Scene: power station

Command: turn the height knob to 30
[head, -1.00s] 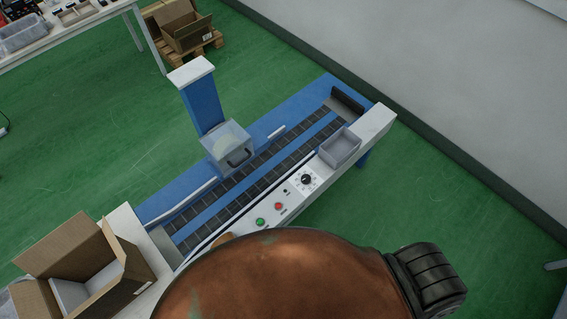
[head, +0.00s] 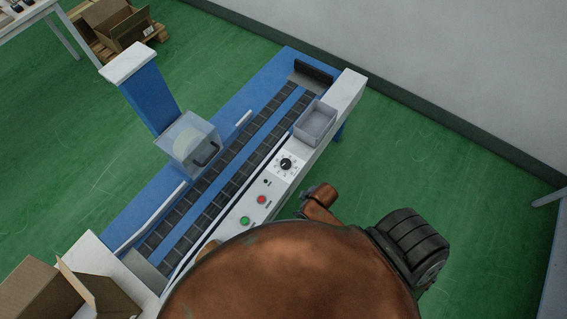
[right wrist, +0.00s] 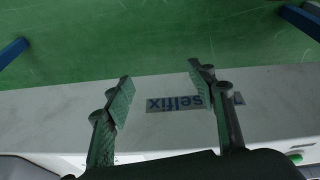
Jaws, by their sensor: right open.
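The height knob (head: 286,164) is a round black dial with a light pointer mark on a white plate, on the machine's white control panel (head: 233,207). Its scale numbers are too small to read. In the right wrist view my right gripper (right wrist: 163,88) is open and empty. Its fingers are in front of the machine's white side face, which bears a blue "selfix" label (right wrist: 190,103). The knob is not clearly visible there. In the head view, copper-coloured parts of my body and arm are just right of the panel. My left gripper is not in view.
A red button (head: 262,200) and a green button (head: 245,220) sit on the panel below the knob. A grey tray (head: 315,122) stands beyond it. A clear-covered head on a blue post (head: 150,95) rises over the belt. A cardboard box (head: 40,290) is at lower left.

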